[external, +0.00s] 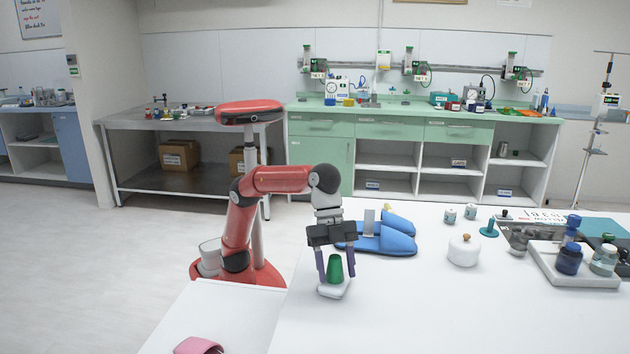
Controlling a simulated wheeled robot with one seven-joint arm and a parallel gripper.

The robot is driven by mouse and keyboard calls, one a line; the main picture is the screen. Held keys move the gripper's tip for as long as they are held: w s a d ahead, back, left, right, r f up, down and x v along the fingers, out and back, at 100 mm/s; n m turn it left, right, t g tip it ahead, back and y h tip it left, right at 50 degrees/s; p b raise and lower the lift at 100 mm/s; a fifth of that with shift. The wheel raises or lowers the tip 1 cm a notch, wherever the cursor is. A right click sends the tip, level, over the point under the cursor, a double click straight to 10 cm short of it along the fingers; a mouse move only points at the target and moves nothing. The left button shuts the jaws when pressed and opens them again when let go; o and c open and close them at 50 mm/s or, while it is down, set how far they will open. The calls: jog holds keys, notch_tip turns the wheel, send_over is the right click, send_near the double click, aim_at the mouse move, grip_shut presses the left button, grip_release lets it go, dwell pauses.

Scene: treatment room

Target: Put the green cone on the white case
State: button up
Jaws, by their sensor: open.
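The green cone (335,269) stands upright, wide end down, and appears to rest on the small white case (332,291) near the left edge of the white table. My gripper (336,277) points down over it, with one finger on each side of the cone. The jaws are open. I cannot tell whether either finger touches the cone. The fingers and the cone hide part of the case's top.
A white lidded jar (464,250) stands further right, and a white tray (568,274) holds bottles at the far right. A pink item (199,346) lies at the front left. The table's front middle is clear.

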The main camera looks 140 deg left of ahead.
jog(key=p+v, duration=0.3)
jog(key=v, duration=0.9)
jog(key=shift+r, duration=0.15)
jog(key=s+d+f+n+y, duration=0.1)
jog(key=s+d+f+n, duration=0.1)
jog(key=s+f, duration=1.1)
jog(key=s+d+f+n+y, duration=0.1)
jog(key=s+d+f+n, duration=0.1)
jog(key=s+f, duration=1.2)
jog(key=s, duration=0.3)
jog(key=shift+d, duration=0.2)
